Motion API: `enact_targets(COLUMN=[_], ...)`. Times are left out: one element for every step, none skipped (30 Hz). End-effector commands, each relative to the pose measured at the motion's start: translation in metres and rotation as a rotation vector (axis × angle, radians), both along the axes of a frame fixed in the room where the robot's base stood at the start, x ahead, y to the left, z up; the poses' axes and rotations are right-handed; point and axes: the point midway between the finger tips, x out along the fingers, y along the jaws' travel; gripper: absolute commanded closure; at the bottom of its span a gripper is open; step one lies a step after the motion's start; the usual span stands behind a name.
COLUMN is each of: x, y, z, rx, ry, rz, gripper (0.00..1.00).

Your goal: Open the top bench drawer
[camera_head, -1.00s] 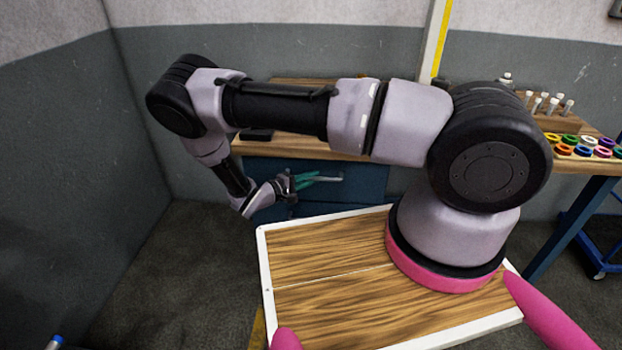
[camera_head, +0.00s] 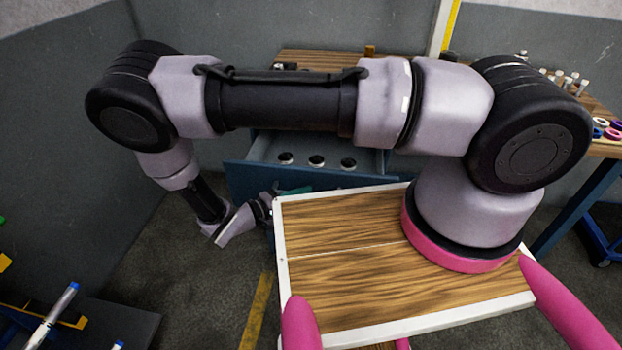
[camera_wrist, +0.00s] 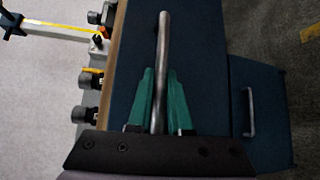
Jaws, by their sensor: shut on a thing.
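The top bench drawer (camera_head: 262,178) is blue and stands pulled out from under the wooden bench top. My gripper (camera_wrist: 160,100) has green fingers and is shut on this handle, one finger on each side of the bar. In the head view my gripper (camera_head: 292,191) is at the drawer front, partly hidden by my own wooden deck.
A lower drawer with its own handle (camera_wrist: 249,112) shows in the wrist view. The wooden bench (camera_head: 335,62) stands behind my arm, with small cylinders and coloured rings at right.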

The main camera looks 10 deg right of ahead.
Motion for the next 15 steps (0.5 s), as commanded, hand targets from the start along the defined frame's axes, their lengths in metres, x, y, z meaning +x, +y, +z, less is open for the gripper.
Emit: enact_targets(x=[-0.013,-0.02,-0.028,-0.035,-0.041,-0.048,-0.053,-0.057,-0.063,-0.067,-0.071,-0.075,-0.078,-0.08,-0.083], y=[0.006,0.008,0.01,0.013,0.014,0.017,0.018,0.02,0.022,0.023,0.024,0.025,0.026,0.027,0.028], z=[-0.001,-0.001,-0.001,-0.001,-0.001,-0.001,-0.001,-0.001,-0.001,-0.001,-0.001,-0.001,-0.001,-0.001,-0.001], rx=[0.002,0.003,0.002,0.002,0.002,0.002,0.002,0.002,0.002,0.002,0.002,0.002,0.002,0.002,0.002], ry=[0.004,0.003,0.002,0.002,0.002,0.002,0.002,0.002,0.002,0.002,0.002,0.002,0.002,0.003,0.002], rz=[0.006,0.005,0.005,0.005,0.005,0.004,0.005,0.005,0.004,0.003,0.003,0.003,0.004,0.003,0.003], gripper=[1.0,1.0,1.0,1.0,1.0,1.0,1.0,1.0,1.0,1.0,1.0,1.0,1.0,1.0,1.0])
